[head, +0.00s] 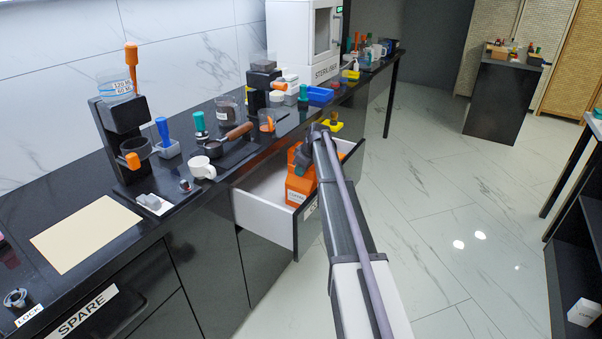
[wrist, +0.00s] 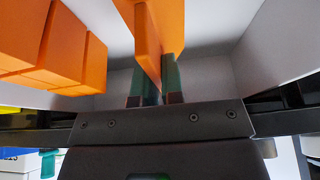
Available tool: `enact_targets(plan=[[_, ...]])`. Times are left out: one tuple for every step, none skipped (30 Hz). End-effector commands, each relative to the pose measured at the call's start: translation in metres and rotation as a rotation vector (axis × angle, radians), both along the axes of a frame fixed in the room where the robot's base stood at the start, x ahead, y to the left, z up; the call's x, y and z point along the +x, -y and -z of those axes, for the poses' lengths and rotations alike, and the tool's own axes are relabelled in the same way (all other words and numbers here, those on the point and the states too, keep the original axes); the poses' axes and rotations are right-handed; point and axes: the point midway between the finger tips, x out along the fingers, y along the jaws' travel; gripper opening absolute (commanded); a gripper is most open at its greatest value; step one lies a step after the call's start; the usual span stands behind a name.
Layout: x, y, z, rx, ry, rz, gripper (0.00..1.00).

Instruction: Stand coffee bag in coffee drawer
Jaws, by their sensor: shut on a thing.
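The coffee drawer (head: 263,218) is pulled open under the counter, with white walls and a label on its front. An orange coffee bag (wrist: 148,35) is pinched between the teal fingers of my gripper (wrist: 157,75), in the middle of the wrist view. Other orange bags (wrist: 45,50) stand beside it to the left, apart from it. In the head view, orange bags (head: 299,188) show inside the drawer, one with a white label. My gripper (head: 304,158) is over the drawer there, partly hidden by my arm. Whether the held bag touches the drawer floor cannot be told.
The counter behind holds a grinder (head: 122,115), a white cup (head: 202,167), a portafilter (head: 228,138) and a blue tray (head: 318,94). A beige mat (head: 87,234) lies at left. The marble floor (head: 430,200) to the right is clear.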

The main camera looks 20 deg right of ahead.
Motion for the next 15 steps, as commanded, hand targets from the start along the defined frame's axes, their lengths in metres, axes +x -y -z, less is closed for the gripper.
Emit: enact_targets(plan=[[0.0000,0.0000,0.0035,0.000,0.000,0.000,0.00],[0.0000,0.0000,0.0018,0.000,0.000,0.000,0.11],[-0.0001,0.0000,0.0014,0.000,0.000,0.000,0.15],[-0.0001,0.0000,0.0014,0.000,0.000,0.000,0.18],[-0.0001,0.0000,0.0014,0.000,0.000,0.000,0.21],[-0.0001,0.0000,0.0014,0.000,0.000,0.000,0.25],[-0.0001,0.0000,0.0014,0.000,0.000,0.000,0.27],[-0.0001,0.0000,0.0014,0.000,0.000,0.000,0.30],[-0.0001,0.0000,0.0014,0.000,0.000,0.000,0.34],[-0.0001,0.0000,0.0014,0.000,0.000,0.000,0.34],[-0.0001,0.0000,0.0014,0.000,0.000,0.000,0.34],[-0.0001,0.0000,0.0014,0.000,0.000,0.000,0.34],[-0.0001,0.0000,0.0014,0.000,0.000,0.000,0.34],[-0.0001,0.0000,0.0014,0.000,0.000,0.000,0.34],[0.0000,0.0000,0.0012,0.000,0.000,0.000,0.34]])
